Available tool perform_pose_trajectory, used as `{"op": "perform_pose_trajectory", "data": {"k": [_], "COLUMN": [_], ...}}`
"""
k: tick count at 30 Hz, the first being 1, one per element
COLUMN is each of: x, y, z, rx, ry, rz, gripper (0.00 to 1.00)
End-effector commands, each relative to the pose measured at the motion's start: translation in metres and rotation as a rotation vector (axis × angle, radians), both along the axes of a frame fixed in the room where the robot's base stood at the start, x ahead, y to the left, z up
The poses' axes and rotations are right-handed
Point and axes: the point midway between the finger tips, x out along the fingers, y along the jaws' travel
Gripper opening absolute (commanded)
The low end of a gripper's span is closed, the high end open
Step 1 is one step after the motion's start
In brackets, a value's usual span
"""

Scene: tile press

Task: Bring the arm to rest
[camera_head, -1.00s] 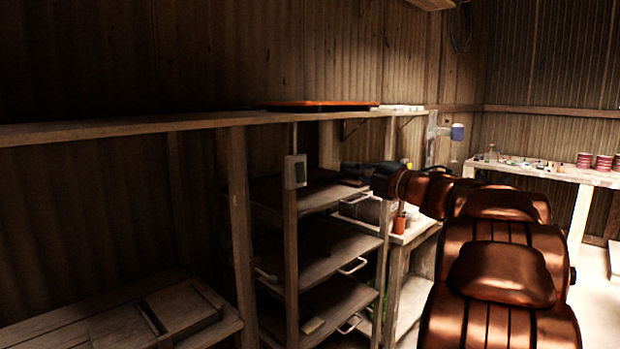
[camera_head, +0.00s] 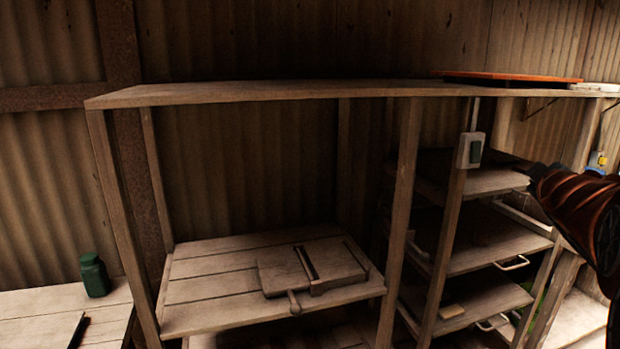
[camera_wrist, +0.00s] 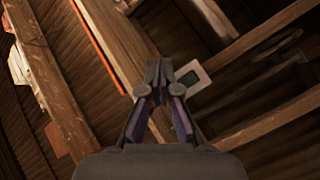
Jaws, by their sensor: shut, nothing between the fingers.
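My gripper (camera_wrist: 159,68) shows in the wrist view with its fingertips together and nothing between them. In the head view my arm enters at the right edge, and the dark gripper (camera_head: 540,172) points left in front of the shelves, right of a grey switch box. The gripper is apart from the switch box (camera_head: 470,150) in the head view. In the wrist view the switch box (camera_wrist: 190,78) appears just right of the fingertips, behind them. Most of my arm is outside the head view.
A wooden rack with a long top board (camera_head: 260,93) fills the middle. A wooden press (camera_head: 310,266) lies on its lower shelf. An orange-red board (camera_head: 510,77) lies on top at right. A green jar (camera_head: 94,275) stands at left. Shelves with handles are close to the gripper.

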Motion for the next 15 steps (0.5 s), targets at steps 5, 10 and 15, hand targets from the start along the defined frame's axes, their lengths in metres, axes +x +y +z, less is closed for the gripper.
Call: {"op": "perform_pose_trajectory", "data": {"k": [5,10,15], "x": [-0.030,-0.073,-0.132], "y": [0.032,0.076,0.135], "z": [-0.055,-0.118,-0.181], "rx": [0.219,0.426,0.612], "ry": [0.126,0.291,0.503], "rz": [-0.119,-0.222,-0.308], "gripper": [0.00,0.00,0.00]}}
